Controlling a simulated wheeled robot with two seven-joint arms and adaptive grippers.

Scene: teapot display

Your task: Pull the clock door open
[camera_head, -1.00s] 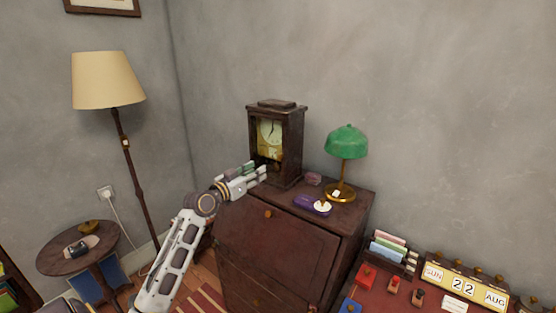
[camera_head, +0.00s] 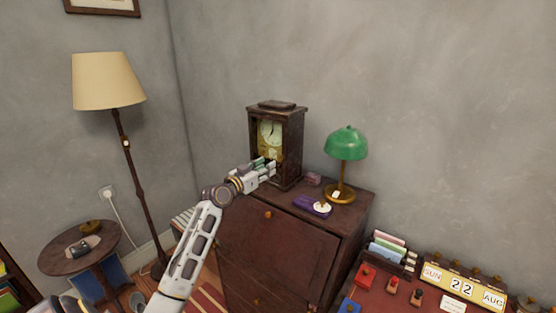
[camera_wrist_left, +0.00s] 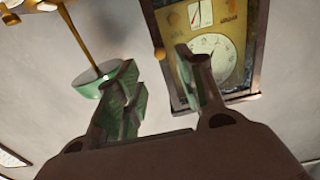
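The dark wooden clock (camera_head: 291,138) stands on top of the brown cabinet. Its front door (camera_head: 271,133) has a pale dial behind it and looks shut. In the left wrist view the clock door (camera_wrist_left: 222,72) is at upper right, with a small brass knob (camera_wrist_left: 160,54) at its left edge. My left gripper (camera_head: 271,166) is in front of the clock's lower front. In the left wrist view the left gripper (camera_wrist_left: 160,82) is open and empty, its fingers apart with the knob above the gap. Whether a finger touches the door cannot be told. My right gripper is not in view.
A green desk lamp (camera_head: 346,144) stands right of the clock on the cabinet (camera_head: 275,245). A purple item (camera_head: 310,204) and a small box (camera_head: 313,179) lie near it. A floor lamp (camera_head: 108,82) and round side table (camera_head: 62,254) are at left.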

